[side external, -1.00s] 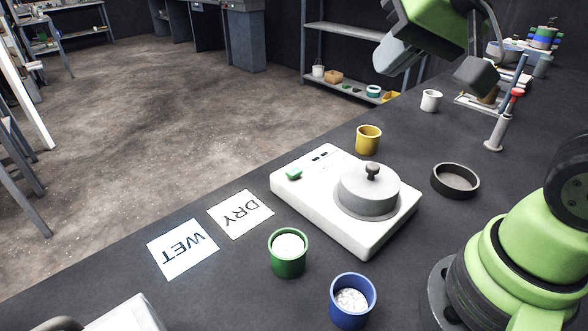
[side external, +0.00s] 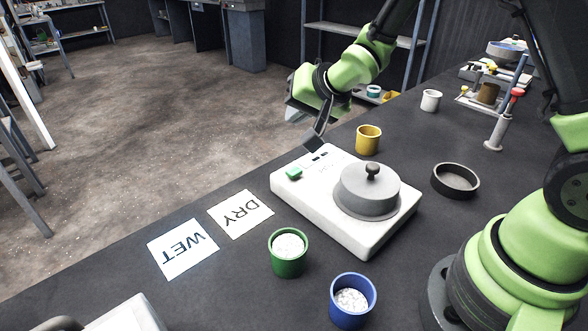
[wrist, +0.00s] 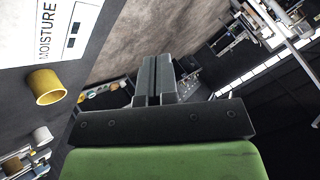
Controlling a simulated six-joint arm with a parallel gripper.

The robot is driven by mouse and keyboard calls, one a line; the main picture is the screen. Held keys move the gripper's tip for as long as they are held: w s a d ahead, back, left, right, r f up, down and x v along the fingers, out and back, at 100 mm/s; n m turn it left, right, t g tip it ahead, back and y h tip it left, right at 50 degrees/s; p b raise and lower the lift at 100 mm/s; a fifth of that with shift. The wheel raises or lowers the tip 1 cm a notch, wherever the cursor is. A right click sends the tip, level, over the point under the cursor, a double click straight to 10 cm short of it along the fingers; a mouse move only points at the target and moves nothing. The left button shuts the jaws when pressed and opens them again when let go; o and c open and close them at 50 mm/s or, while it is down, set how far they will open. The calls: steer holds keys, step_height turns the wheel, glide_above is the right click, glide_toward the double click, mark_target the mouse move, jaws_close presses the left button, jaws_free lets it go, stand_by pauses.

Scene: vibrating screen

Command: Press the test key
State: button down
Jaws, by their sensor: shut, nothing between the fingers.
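The white moisture tester (side external: 340,232) sits on the dark bench with a grey lidded pan (side external: 368,192) on top. Its green key (side external: 294,173) is near the far left corner, beside small dark displays (side external: 320,155). My gripper (side external: 313,143) is shut and empty, in the air by the tester's far edge, right of and beyond the green key. In the wrist view the shut fingers (wrist: 153,72) point away over the floor. The tester's panel (wrist: 25,30) with the word MOISTURE shows at upper left there; the green key is out of that view.
A yellow cup (side external: 368,140) stands right of my gripper and shows in the wrist view (wrist: 47,86). A green cup (side external: 288,262), a blue cup (side external: 352,310), a black ring dish (side external: 455,184) and WET (side external: 182,268) and DRY (side external: 240,222) cards surround the tester.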

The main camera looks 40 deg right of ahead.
mark_target(297, 169)
steer(key=shift+f, duration=4.4)
steer(key=shift+f, duration=0.4)
steer(key=shift+f, duration=0.45)
steer(key=shift+r, duration=0.9)
steer(key=shift+r, duration=2.5)
